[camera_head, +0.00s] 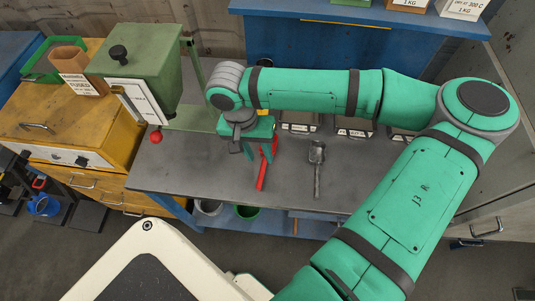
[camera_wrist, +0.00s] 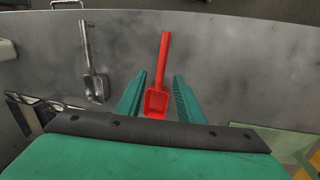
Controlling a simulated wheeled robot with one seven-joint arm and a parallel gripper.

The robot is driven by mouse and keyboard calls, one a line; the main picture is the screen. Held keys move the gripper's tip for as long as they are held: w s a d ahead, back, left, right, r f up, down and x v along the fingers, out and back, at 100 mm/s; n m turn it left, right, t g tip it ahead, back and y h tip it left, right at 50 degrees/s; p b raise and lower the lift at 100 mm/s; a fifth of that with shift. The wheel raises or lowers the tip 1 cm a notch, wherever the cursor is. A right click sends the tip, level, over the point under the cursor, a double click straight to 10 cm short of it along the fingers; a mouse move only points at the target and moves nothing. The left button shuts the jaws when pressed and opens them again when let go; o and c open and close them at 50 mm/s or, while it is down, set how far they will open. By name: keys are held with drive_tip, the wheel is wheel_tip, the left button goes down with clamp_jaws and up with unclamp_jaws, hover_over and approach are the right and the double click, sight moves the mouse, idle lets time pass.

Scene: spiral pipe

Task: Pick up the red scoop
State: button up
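The red scoop (camera_head: 262,172) lies on the grey table, its handle pointing toward the front edge. In the wrist view the red scoop (camera_wrist: 163,68) has its bowl between the two fingers, with a narrow gap seen on each side. My gripper (camera_head: 262,152) is over the bowl end of the scoop, pointing down. In the wrist view my gripper (camera_wrist: 160,92) is open, its green fingers apart on either side of the bowl. Whether the fingers reach down to table level cannot be told. The far part of the bowl is hidden by my gripper in the head view.
A grey metal scoop (camera_head: 317,168) lies to the right on the grey table (camera_head: 215,185). A green hopper machine (camera_head: 140,65) stands at the left, with a red knob. Several dark trays (camera_head: 300,125) sit behind, partly under my arm. A yellow cabinet (camera_head: 70,120) stands far left.

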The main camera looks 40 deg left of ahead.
sight(262, 167)
drive_tip(key=f, duration=0.2)
drive_tip(key=d+f, duration=0.1)
drive_tip(key=f, duration=0.2)
drive_tip(key=shift+s+d, duration=0.1)
clamp_jaws()
